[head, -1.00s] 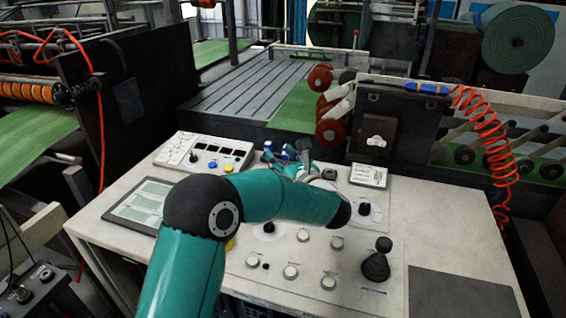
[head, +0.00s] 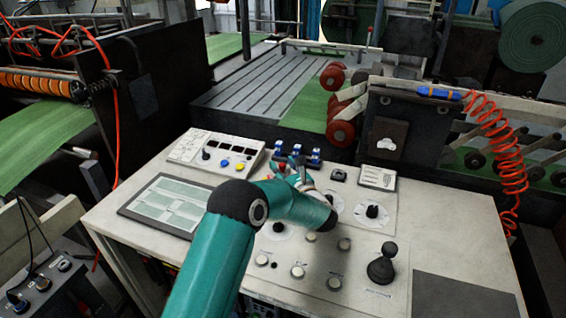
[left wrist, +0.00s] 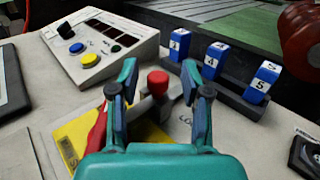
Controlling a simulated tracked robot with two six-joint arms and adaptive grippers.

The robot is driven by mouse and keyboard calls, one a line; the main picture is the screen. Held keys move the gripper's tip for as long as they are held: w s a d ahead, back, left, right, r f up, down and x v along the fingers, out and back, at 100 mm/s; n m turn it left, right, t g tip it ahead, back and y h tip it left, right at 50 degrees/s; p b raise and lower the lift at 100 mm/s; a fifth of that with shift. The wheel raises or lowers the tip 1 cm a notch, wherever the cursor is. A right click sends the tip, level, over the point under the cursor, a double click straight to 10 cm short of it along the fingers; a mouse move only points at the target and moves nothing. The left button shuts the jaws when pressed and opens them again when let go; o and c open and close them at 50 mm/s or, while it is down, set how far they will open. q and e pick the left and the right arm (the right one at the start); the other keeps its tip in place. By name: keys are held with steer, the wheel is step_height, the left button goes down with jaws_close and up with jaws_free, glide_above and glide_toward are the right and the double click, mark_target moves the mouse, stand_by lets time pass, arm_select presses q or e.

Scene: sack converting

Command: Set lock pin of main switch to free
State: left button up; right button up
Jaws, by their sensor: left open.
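The main switch shows in the left wrist view as a yellow plate (left wrist: 70,142) with a red handle (left wrist: 97,138). Beside the handle stands a grey pin with a red knob (left wrist: 158,82), which looks like the lock pin. My left gripper (left wrist: 163,76) is open, with one finger on each side of the red knob in the picture. Nothing is clearly gripped, and I cannot tell whether a finger touches the pin. In the head view my left gripper (head: 292,168) is over the back of the console, and my arm hides most of the switch. My right gripper is not in view.
Blue numbered blocks (left wrist: 217,58) stand in a dark rack close behind the gripper. A button box (left wrist: 98,45) lies to the left. The console (head: 460,220) also carries a screen (head: 170,205), several knobs and a black joystick (head: 382,265).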

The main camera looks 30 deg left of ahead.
arm_select(q)
steer(key=shift+w+a, duration=0.15)
steer(key=shift+a, duration=0.2)
jaws_close()
